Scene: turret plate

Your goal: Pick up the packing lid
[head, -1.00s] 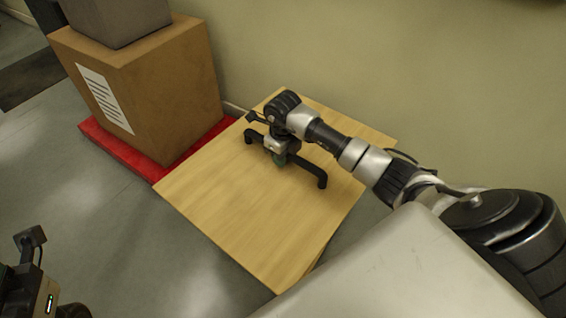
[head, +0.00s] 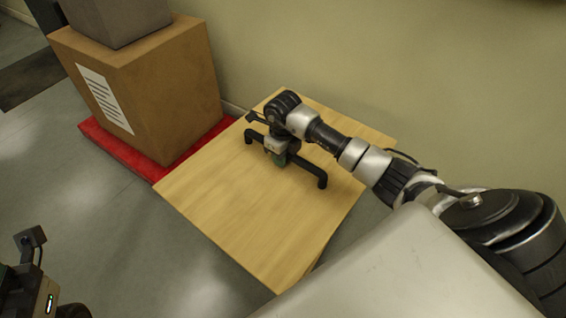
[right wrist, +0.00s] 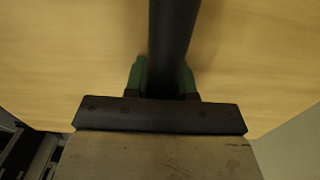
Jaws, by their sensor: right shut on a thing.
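The packing lid (head: 235,195) seems to be the broad pale wooden panel in the head view, lying flat. A black bridge-shaped handle (head: 309,167) with bent-down ends stands on it. My right gripper (head: 280,158) is over the middle of the handle, shut on it. In the right wrist view, the handle (right wrist: 173,40) runs between the green fingertips of my right gripper (right wrist: 165,78), with the wood (right wrist: 70,60) below. My left gripper (head: 32,290) shows only in part at the lower left; its fingertips are hidden.
A large cardboard box (head: 165,95) with a grey box (head: 115,20) on top stands on a red base (head: 135,155) left of the panel. A wall (head: 400,80) is close behind. Grey floor (head: 110,240) is free at the front left.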

